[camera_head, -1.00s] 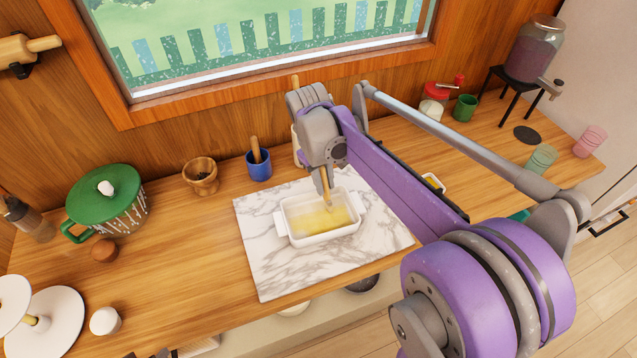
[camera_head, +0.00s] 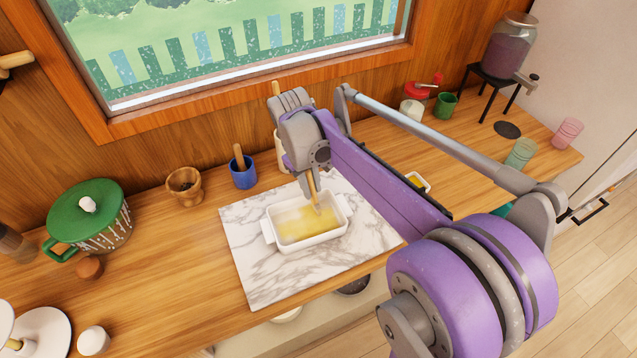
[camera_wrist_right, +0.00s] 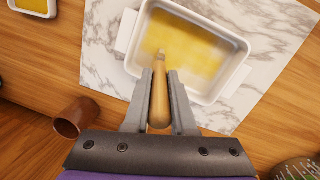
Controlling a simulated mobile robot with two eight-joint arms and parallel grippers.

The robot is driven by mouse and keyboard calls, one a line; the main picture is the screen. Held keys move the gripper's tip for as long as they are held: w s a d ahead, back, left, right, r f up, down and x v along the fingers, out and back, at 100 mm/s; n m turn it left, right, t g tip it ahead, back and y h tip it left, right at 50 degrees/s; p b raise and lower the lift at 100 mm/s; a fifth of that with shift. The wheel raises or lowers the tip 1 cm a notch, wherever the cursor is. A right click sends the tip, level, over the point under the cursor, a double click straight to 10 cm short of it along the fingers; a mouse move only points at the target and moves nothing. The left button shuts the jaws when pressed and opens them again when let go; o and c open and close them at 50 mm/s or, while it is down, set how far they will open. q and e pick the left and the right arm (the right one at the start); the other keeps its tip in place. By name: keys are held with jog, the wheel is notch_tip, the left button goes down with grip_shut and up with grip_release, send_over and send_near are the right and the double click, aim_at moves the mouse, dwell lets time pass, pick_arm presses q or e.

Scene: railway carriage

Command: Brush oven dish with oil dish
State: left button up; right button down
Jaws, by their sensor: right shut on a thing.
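The white oven dish (camera_head: 345,213) stands on a marble board (camera_head: 254,272), with a yellow oily layer over much of its bottom. My right gripper (camera_head: 311,184) is above the dish, shut on the wooden handle of a brush (camera_head: 314,194). In the right wrist view the brush handle (camera_wrist_right: 159,100) sits between the two fingers (camera_wrist_right: 160,95), and its far end reaches into the oven dish (camera_wrist_right: 228,88) over the yellow layer. Bristle contact is hard to tell. The small white oil dish (camera_head: 418,182), with yellow inside, is partly behind my right arm; it also shows in the wrist view (camera_wrist_right: 35,7).
A green-lidded pot (camera_head: 90,217) is farther left. A green cup (camera_head: 445,105), a red-lidded jar (camera_head: 412,108) and a drink dispenser (camera_head: 507,45) are at the right. The window wall bounds the back.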

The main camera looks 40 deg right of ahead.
jog(key=shift+w+a, duration=1.5)
jog(key=shift+a, duration=3.3)
jog(key=shift+s+d, duration=1.95)
jog(key=shift+d, duration=4.2)
jog(key=shift+w+a, duration=2.55)
jog(key=shift+a, duration=3.4)
jog(key=s+d, duration=0.2)
jog(key=d, duration=0.4)
jog(key=shift+d, duration=0.25)
